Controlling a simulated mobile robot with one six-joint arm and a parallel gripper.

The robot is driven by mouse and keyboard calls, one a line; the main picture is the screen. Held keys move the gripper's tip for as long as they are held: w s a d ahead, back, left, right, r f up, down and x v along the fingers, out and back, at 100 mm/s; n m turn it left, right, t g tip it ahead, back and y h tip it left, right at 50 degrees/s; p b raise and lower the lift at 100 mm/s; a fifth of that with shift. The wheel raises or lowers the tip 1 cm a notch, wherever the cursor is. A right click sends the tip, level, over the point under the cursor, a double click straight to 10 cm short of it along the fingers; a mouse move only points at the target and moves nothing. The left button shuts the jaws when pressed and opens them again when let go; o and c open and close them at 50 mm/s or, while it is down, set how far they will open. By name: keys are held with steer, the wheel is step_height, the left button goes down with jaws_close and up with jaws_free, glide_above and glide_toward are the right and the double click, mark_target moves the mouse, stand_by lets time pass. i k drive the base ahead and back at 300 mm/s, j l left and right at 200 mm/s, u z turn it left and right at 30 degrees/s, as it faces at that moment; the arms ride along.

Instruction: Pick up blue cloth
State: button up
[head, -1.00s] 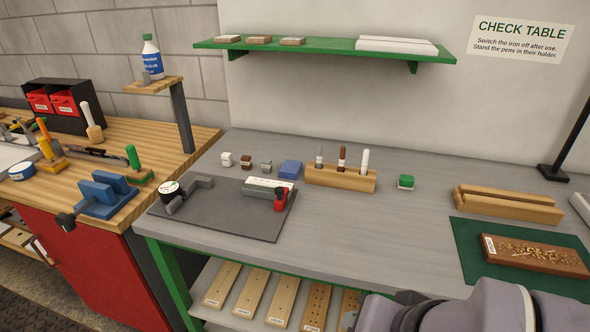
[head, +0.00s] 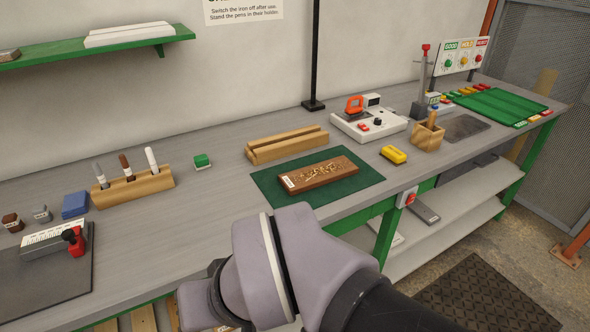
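The blue cloth (head: 76,205) is a small folded blue pad. It lies on the grey bench at the left, between a small grey block and the wooden pen holder. My arm reaches into the bottom middle of the head view, in front of the bench edge. My gripper's fingertips do not show, so I cannot see whether it is open or shut. Nothing covers the cloth.
The pen holder (head: 132,188) with pens stands right of the cloth. A dark mat (head: 75,275) with a measuring tool lies in front. A green mat (head: 265,183) carries a brown board (head: 320,174). A yellow block (head: 394,155) and a white station (head: 368,125) are farther right.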

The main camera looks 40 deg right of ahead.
mark_target(75, 204)
steer(key=i+j+z, duration=0.2)
steer(key=j, duration=0.15)
steer(key=i+j+z, duration=0.15)
steer(key=j, duration=0.2)
steer(key=i+j+z, duration=0.2)
steer(key=j, duration=0.15)
steer(key=j+z, duration=0.15)
steer(key=j, duration=0.2)
steer(key=i+j+z, duration=0.2)
steer(key=j, duration=0.25)
steer(key=k, duration=0.05)
